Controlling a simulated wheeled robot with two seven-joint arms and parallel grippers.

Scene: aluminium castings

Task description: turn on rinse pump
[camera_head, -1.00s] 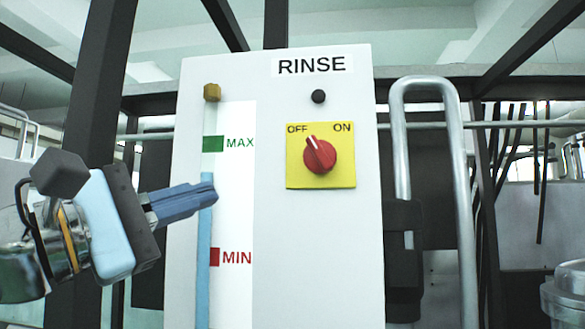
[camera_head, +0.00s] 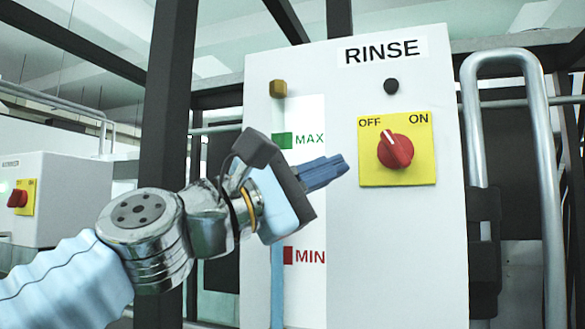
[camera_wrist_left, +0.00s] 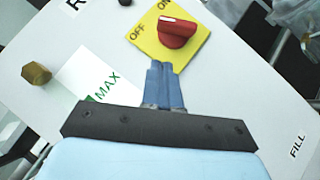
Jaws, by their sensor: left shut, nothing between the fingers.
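The red rotary knob (camera_head: 395,150) sits on a yellow plate (camera_head: 424,176) marked OFF and ON, under the RINSE label (camera_head: 382,50). Its white pointer line is turned toward OFF. Above it is a dark, unlit round lamp (camera_head: 391,86). My left gripper (camera_head: 343,166) is shut and empty, to the left of the yellow plate and a little lower than the knob. In the left wrist view the shut blue fingers (camera_wrist_left: 164,66) point at the lower part of the plate, with the red knob (camera_wrist_left: 177,30) just beyond them. My right gripper is not in view.
The white panel (camera_head: 395,250) has a level gauge with a green MAX mark (camera_head: 282,140) and a red MIN mark (camera_head: 289,256). A brass fitting (camera_head: 278,88) tops the gauge. A metal pipe (camera_head: 475,120) stands at the right. Another cabinet with a red knob (camera_head: 18,198) is at far left.

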